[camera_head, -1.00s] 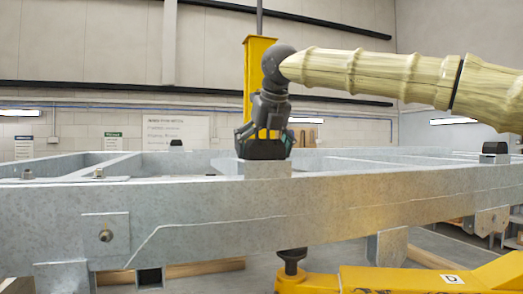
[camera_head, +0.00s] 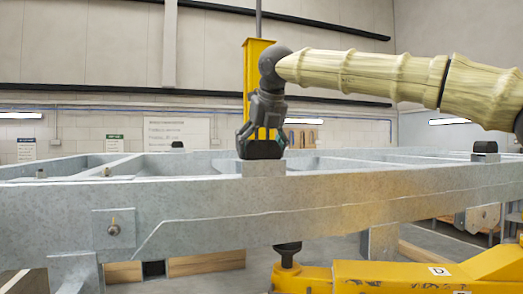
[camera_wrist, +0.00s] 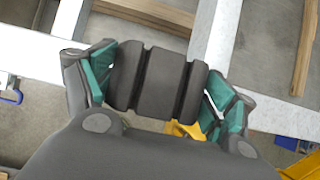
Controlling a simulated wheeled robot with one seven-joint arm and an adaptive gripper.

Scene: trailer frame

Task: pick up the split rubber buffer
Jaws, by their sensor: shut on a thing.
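The rubber buffer (camera_head: 260,149) is a dark block on a grey metal pad (camera_head: 263,169) on top of the trailer frame. My gripper (camera_head: 261,141) points down over it, with a finger on each side. In the wrist view the buffer (camera_wrist: 160,82) is a black, rounded piece with two grooves across it. The green-lined fingers press on its two ends, so the gripper is shut on it. I cannot tell whether its underside is touching the pad or just clear of it. No split can be made out for sure.
The galvanised trailer frame (camera_head: 330,208) spans the view. Other dark buffers stand on it, at the back left (camera_head: 177,146) and right (camera_head: 485,147). A yellow post (camera_head: 256,70) rises behind my gripper. A yellow stand (camera_head: 390,277) is under the frame.

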